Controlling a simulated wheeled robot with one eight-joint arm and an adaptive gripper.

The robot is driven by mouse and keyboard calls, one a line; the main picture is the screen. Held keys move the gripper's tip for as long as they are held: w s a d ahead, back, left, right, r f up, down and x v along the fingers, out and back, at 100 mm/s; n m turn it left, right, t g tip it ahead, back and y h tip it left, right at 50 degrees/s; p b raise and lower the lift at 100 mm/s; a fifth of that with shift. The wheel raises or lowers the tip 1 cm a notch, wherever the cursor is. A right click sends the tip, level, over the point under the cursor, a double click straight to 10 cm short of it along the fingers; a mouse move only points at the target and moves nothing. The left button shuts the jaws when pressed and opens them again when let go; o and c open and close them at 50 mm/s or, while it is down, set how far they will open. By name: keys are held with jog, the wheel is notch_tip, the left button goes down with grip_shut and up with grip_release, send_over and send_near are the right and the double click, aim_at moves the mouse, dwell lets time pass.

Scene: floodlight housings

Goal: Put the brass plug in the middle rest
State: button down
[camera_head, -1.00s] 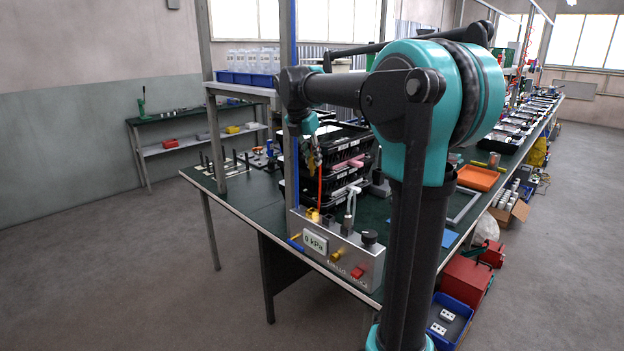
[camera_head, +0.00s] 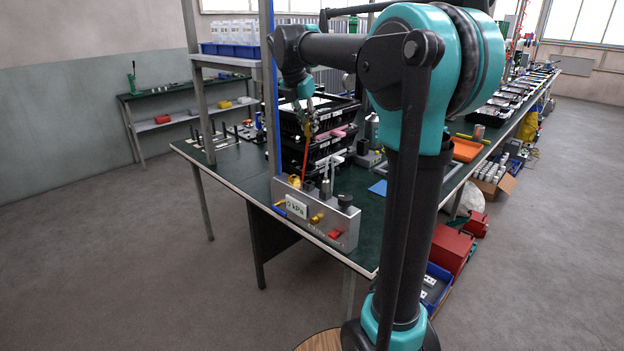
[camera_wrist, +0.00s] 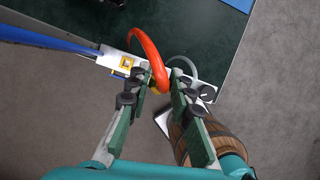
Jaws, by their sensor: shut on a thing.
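My gripper (camera_head: 312,122) hangs above the grey test box (camera_head: 340,222) with its "0 kPa" display at the table's end. An orange hose (camera_head: 304,160) runs down from the gripper to the box. It also arcs beside the fingers in the wrist view (camera_wrist: 157,59). The plug looks clear of the box, held above it. I cannot make out the middle rest or tell which fitting it is.
The box carries a black knob (camera_head: 346,200), a red button (camera_head: 336,234) and a brass fitting (camera_head: 317,218). Black crates (camera_head: 297,150) stand behind, and a blue upright (camera_head: 271,90) is close left. A wooden barrel (camera_wrist: 192,138) stands off the table's edge.

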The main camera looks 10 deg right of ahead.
notch_tip(320, 180, down, 17)
jog(key=shift+r, duration=0.2)
jog(key=shift+f, duration=0.1)
dwell(0.3)
jog(key=c, duration=1.3)
grip_release()
jog(key=shift+c, duration=0.2)
jog(key=v, duration=1.2)
jog(key=s+d+f+m+y, duration=0.1)
jog(key=s+d+f+m, duration=0.2)
jog(key=s+f+m, duration=1)
jog(key=s+d+f+m+t+y, duration=0.1)
jog(key=s+d+f+m, duration=0.3)
jog(key=s+f+m, duration=0.9)
jog(key=shift+s+d+m+y, duration=0.2)
jog(key=shift+s+m+y, duration=0.3)
jog(key=shift+s+y, duration=0.1)
